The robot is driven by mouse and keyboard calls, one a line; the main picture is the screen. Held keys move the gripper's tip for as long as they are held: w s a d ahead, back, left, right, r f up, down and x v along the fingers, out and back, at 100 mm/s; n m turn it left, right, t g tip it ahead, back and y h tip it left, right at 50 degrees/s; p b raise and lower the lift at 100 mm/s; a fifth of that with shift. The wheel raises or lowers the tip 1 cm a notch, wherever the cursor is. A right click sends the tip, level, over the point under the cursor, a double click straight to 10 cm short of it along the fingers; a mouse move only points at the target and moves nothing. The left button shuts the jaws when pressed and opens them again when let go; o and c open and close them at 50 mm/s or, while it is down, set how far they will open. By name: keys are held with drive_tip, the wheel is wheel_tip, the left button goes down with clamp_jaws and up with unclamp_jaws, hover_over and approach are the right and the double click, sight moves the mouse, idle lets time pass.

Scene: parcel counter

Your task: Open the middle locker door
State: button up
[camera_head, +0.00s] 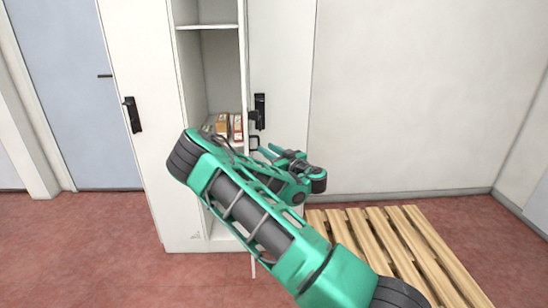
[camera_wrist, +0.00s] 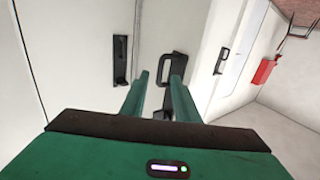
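The white locker (camera_head: 183,225) has its middle compartment open in the head view, with a shelf and small parcels (camera_head: 222,125) inside. The middle door (camera_head: 243,75) stands swung out, seen nearly edge-on at the right of the opening. In the wrist view, a black loop handle (camera_wrist: 165,67) lies close to my fingertips, partly behind the right finger. My fingers (camera_wrist: 158,80) are spread apart. I cannot tell whether they touch the handle.
Closed locker doors with black handles flank the opening, at left (camera_head: 133,115) and right (camera_head: 260,110). A wooden pallet (camera_head: 385,240) lies on the red floor at right. A red object (camera_wrist: 265,70) hangs on the wall in the wrist view. Floor at left is clear.

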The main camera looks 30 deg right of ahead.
drive_tip(key=s, duration=0.5)
drive_tip(key=shift+d, duration=0.25)
drive_tip(key=s+d+r+m+g+h, duration=0.25)
drive_tip(key=s+d+m+h, duration=0.35)
drive_tip(key=d, duration=0.4)
drive_tip(key=s+d+r+m+g+h, duration=0.25)
drive_tip(key=d+m+h, duration=0.25)
drive_tip(key=d+h, duration=0.3)
drive_tip(key=s+d+f+m+g, duration=0.3)
drive_tip(key=s+d+g, duration=0.15)
drive_tip(key=s, duration=0.35)
drive_tip(key=s+a+f+g+y, duration=0.3)
drive_tip(key=s+a+g+y, duration=0.2)
drive_tip(key=s+a, duration=0.4)
drive_tip(key=s+a+r+n+g+y, duration=0.2)
drive_tip(key=s+a+n+y, duration=0.1)
drive_tip(key=s+a, duration=0.7)
drive_tip(key=s+a+r+n+g+y, duration=0.1)
drive_tip(key=s+a+r+n+y, duration=0.2)
drive_tip(key=s+a, duration=0.6)
drive_tip(key=shift+s+a+g+y, duration=0.4)
drive_tip(key=shift+a+y, duration=0.15)
drive_tip(key=shift+y, duration=0.25)
